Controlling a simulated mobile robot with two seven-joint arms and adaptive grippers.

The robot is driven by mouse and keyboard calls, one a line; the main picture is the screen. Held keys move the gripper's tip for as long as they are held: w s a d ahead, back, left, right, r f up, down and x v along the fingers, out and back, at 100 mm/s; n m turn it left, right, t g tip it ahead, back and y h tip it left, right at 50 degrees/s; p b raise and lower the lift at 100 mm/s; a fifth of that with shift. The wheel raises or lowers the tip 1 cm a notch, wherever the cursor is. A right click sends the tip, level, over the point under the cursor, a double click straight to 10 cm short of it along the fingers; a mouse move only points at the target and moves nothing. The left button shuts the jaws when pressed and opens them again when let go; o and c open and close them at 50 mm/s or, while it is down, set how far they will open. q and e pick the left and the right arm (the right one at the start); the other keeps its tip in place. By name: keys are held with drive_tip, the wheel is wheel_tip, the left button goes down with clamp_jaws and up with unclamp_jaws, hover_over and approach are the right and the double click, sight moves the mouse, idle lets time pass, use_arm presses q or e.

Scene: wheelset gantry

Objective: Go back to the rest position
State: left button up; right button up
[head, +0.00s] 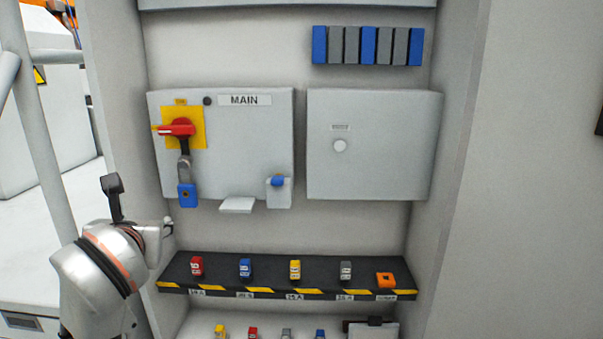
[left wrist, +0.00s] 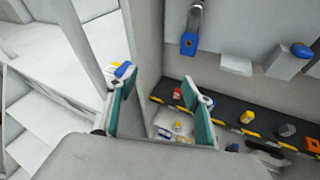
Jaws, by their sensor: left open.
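My left gripper (head: 140,204) is at the lower left of the head view, beside the cabinet's left wall. Its teal-padded fingers are spread apart in the left wrist view (left wrist: 158,82), with nothing seen between them. A small white, yellow and blue thing (left wrist: 121,69) shows by the left fingertip; I cannot tell what it is or whether it touches. The MAIN box (head: 245,150) has a red switch handle (head: 177,128) on a yellow plate, with a grey hasp (head: 184,166) and a blue padlock (head: 187,195) hanging below. My right gripper is in neither view.
A black shelf (head: 220,266) with hazard stripes carries red, blue, yellow and grey padlocks and an orange piece (head: 386,279). More small items stand below it. A plain grey box (head: 375,150) is right of MAIN. A grey railing (head: 35,130) rises at the far left.

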use_arm(q)
drive_tip(key=s+a+r+m+y+p, duration=0.2)
drive_tip(key=s+a+y, duration=0.6)
drive_tip(key=a+y, duration=0.35)
drive_tip(key=d+f+m+t+h+p, duration=0.1)
drive_tip(key=d+f+m+t+h, duration=0.4)
drive_tip(key=d+m+t+h, duration=1.1)
drive_tip(key=s+d+f+m+g+h, duration=0.1)
drive_tip(key=d+f+m+g+h, duration=0.2)
drive_tip(key=f+m, duration=0.5)
drive_tip(key=s+d+f+m+g+h, duration=0.1)
drive_tip(key=d+f+m+g, duration=0.1)
drive_tip(key=f+m+g, duration=0.6)
drive_tip(key=s+f+m+g, duration=0.2)
drive_tip(key=s+f, duration=0.3)
drive_tip(key=f, duration=0.4)
drive_tip(key=s+f+m+g+p, duration=0.1)
drive_tip(key=s+f+m+g, duration=0.2)
drive_tip(key=s+f, duration=0.3)
drive_tip(key=s+f+m+g+p, duration=0.1)
drive_tip(key=s+f+m+g, duration=0.2)
drive_tip(key=f, duration=0.9)
drive_tip(key=s, duration=0.3)
drive_tip(key=shift+d, duration=0.15)
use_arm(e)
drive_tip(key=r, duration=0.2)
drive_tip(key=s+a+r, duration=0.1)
